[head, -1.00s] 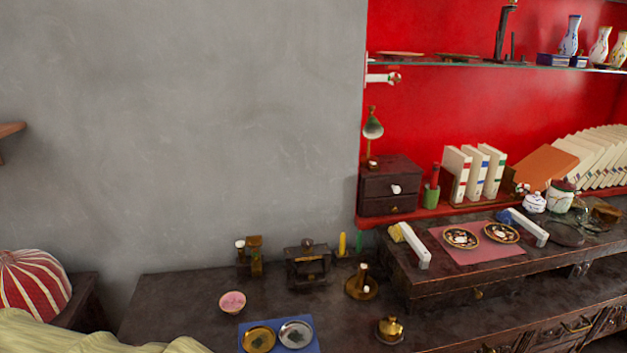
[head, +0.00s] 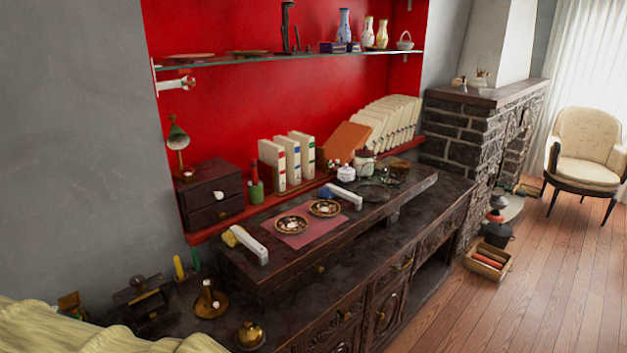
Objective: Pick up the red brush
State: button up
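No brush that is clearly red shows in the head view. A white-handled brush with a yellow end (head: 250,245) lies at the left end of the raised dark shelf (head: 330,240). A similar white-handled brush with a blue end (head: 344,196) lies farther right. A small reddish upright thing (head: 254,170) stands in a green cup (head: 256,191) beside the small dark drawer box (head: 212,196); it is too small to tell if it is a brush. My gripper is not in view.
A long dark cabinet (head: 365,310) runs along the wall. Plates on a pink mat (head: 304,236), jars, white books (head: 293,160) and brass pots stand on it. A wooden box (head: 488,263) sits on the floor at right.

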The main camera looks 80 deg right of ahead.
aim_at(253, 162)
jog(key=z, duration=1.75)
